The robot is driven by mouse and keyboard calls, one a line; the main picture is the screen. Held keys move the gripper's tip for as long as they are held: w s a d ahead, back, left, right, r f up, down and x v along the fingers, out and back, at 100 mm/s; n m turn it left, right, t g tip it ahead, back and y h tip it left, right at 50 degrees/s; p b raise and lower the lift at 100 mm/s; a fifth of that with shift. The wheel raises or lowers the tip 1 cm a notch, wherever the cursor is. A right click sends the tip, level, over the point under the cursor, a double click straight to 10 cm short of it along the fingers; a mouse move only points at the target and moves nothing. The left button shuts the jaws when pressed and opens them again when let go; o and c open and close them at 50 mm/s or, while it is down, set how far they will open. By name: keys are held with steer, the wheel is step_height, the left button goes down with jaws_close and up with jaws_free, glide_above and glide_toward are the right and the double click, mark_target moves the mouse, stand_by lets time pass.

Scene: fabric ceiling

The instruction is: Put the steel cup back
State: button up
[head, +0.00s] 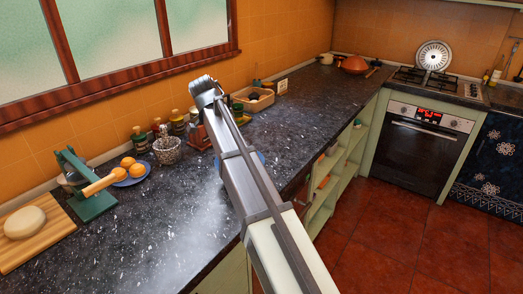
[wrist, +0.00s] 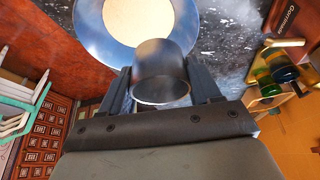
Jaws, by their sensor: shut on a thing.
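The steel cup (wrist: 160,72) is a small grey metal cup. In the wrist view, its round open rim faces the camera. My gripper (wrist: 162,82) has one dark finger on each side of the cup and is shut on it. Just beyond the cup is a plate (wrist: 88,22) with a blue rim and a pale round middle. The cup overlaps the plate's near edge in the picture; I cannot tell whether they touch. Bits of the plate's blue rim (head: 261,157) show beside the arm.
Spice jars (head: 177,122) and a wire basket (head: 166,150) stand along the wall. A blue plate of oranges (head: 130,175), a green press (head: 88,188) and a wooden board (head: 33,237) are on the left. A wooden box (head: 252,98) is behind. The dark counter (head: 320,105) is clear on the right.

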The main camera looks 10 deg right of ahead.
steer(key=w+d+f+m, duration=0.1)
steer(key=w+d+f, duration=0.1)
steer(key=w+d, duration=0.6)
steer(key=w+d+f+m, duration=0.2)
steer(key=w+d, duration=0.5)
steer(key=d, duration=0.2)
steer(key=shift+g, duration=0.4)
steer(key=f, duration=0.8)
steer(key=shift+s+f, duration=0.2)
steer(key=shift+f, duration=0.1)
steer(key=shift+f, duration=0.1)
steer(key=o, duration=1.1)
steer(key=shift+c, duration=0.2)
steer(key=v, duration=1.2)
steer(key=shift+a, duration=0.2)
